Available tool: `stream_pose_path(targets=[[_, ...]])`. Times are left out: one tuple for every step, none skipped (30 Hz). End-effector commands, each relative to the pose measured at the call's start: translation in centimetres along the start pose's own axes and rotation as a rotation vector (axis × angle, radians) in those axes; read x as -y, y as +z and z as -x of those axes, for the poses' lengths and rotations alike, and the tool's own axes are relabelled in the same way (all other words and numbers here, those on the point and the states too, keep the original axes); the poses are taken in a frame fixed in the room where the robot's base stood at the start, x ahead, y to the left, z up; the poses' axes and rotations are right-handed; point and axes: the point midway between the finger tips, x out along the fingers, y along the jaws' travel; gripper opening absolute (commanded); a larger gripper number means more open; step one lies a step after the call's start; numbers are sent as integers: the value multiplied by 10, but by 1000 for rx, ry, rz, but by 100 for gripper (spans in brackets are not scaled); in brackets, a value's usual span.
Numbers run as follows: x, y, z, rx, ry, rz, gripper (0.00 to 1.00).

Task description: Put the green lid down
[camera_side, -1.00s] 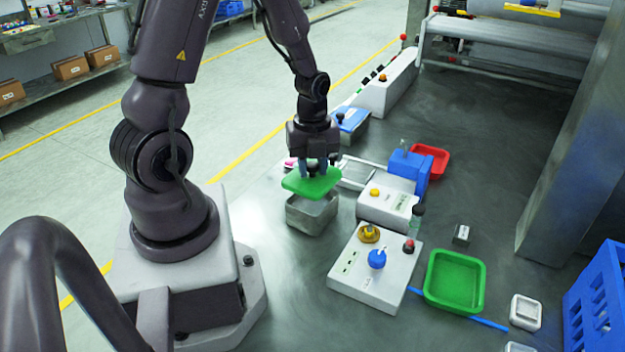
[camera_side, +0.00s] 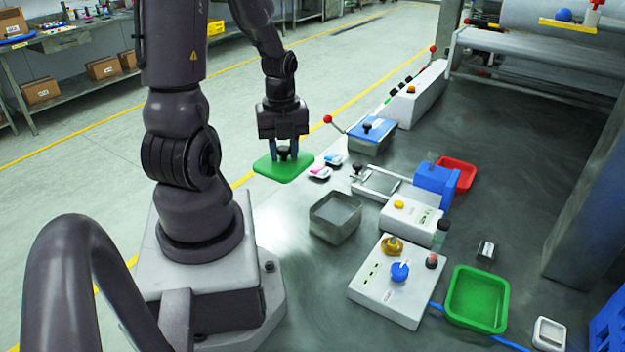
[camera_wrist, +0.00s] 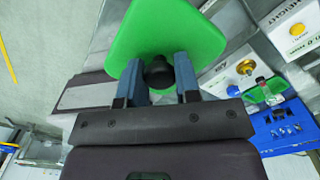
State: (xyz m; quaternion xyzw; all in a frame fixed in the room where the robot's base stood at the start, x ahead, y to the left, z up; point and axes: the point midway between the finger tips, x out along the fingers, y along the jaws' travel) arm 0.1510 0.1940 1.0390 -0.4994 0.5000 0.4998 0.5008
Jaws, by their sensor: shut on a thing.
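The green lid (camera_side: 283,168) hangs from my gripper (camera_side: 287,152), which is shut on the lid's black knob. The lid is roughly level and apart from the open grey bin (camera_side: 335,217), to the bin's upper left in the side view. In the wrist view the green lid (camera_wrist: 168,35) fills the upper middle, with the black knob (camera_wrist: 158,74) between the two blue fingers of my gripper (camera_wrist: 160,75). The grey bin stands uncovered on the dark table. How high the lid is above the table is hard to tell.
A blue-lidded bin (camera_side: 372,130) stands behind, with small pink and blue items (camera_side: 325,168) near the lid. Control boxes (camera_side: 390,283), a blue block (camera_side: 435,183), a red tray (camera_side: 458,173) and a green tray (camera_side: 477,298) are to the right. Bare table lies left of the grey bin.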

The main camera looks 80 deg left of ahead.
Motion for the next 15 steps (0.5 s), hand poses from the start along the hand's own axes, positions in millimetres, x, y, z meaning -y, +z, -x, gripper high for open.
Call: stream_pose_path(targets=[[6, 7, -5, -4, 1, -2, 7], [10, 12, -8, -5, 1, -1, 7], [16, 20, -13, -4, 1, -1, 7], [20, 25, -16, -4, 2, -1, 7], [25, 31, -19, -4, 1, -1, 7], [31, 39, -24, -4, 1, -1, 7], [36, 44, -27, -3, 1, 0, 7], [40, 51, -30, -3, 1, 0, 7], [46, 58, -35, -3, 1, 0, 7], [51, 64, -39, -3, 2, -1, 7], [53, 67, -45, -5, 3, 0, 7], [56, 71, -53, -5, 4, 0, 7], [59, 74, -59, -5, 4, 0, 7], [62, 78, -64, -4, 3, 0, 7], [65, 82, -70, -3, 2, 0, 7]])
